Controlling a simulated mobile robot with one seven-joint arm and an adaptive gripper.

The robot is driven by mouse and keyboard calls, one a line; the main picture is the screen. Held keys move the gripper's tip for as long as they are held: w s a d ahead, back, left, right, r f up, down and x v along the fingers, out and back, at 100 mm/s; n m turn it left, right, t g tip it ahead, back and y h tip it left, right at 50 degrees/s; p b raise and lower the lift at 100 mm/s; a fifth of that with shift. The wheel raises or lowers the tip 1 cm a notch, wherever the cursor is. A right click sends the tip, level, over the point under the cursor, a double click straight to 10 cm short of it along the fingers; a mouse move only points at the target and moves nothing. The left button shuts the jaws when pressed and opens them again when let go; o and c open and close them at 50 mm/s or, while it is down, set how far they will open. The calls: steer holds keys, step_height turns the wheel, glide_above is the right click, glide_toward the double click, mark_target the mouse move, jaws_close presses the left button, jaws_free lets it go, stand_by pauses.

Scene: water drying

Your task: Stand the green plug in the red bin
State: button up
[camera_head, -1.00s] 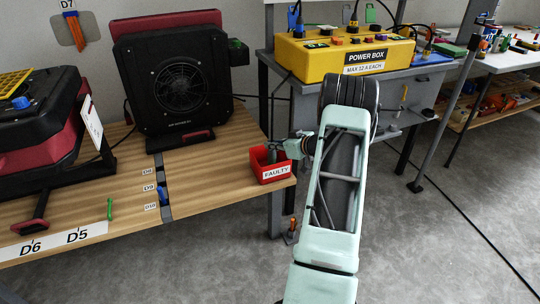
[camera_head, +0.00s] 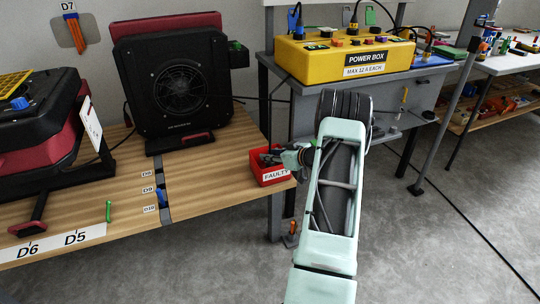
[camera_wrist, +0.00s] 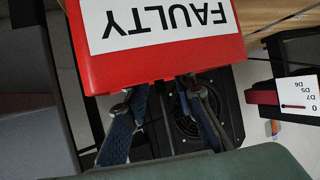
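The red bin (camera_head: 272,178), labelled FAULTY, sits at the right end of the wooden bench. In the wrist view it (camera_wrist: 165,65) is upside down at the top. My gripper (camera_head: 268,157) reaches over the bin from the right, fingers pointing down into it. In the wrist view its two fingers (camera_wrist: 165,100) are spread apart, and their tips are hidden behind the bin's front wall. I see no green plug between them; the bin's inside is mostly hidden. A small green piece (camera_head: 109,211) stands on the bench near the D5 label; I cannot tell if it is the plug.
A black fan unit (camera_head: 180,88) stands behind the bin to the left. A black and red case (camera_head: 40,130) is at far left. A blue piece (camera_head: 161,195) sits by the D9 label. The yellow power box (camera_head: 345,57) is on a grey table behind my arm.

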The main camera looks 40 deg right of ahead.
steer(key=shift+r, duration=0.2)
steer(key=p+v, duration=0.2)
steer(key=v, duration=1)
steer(key=shift+f, duration=0.1)
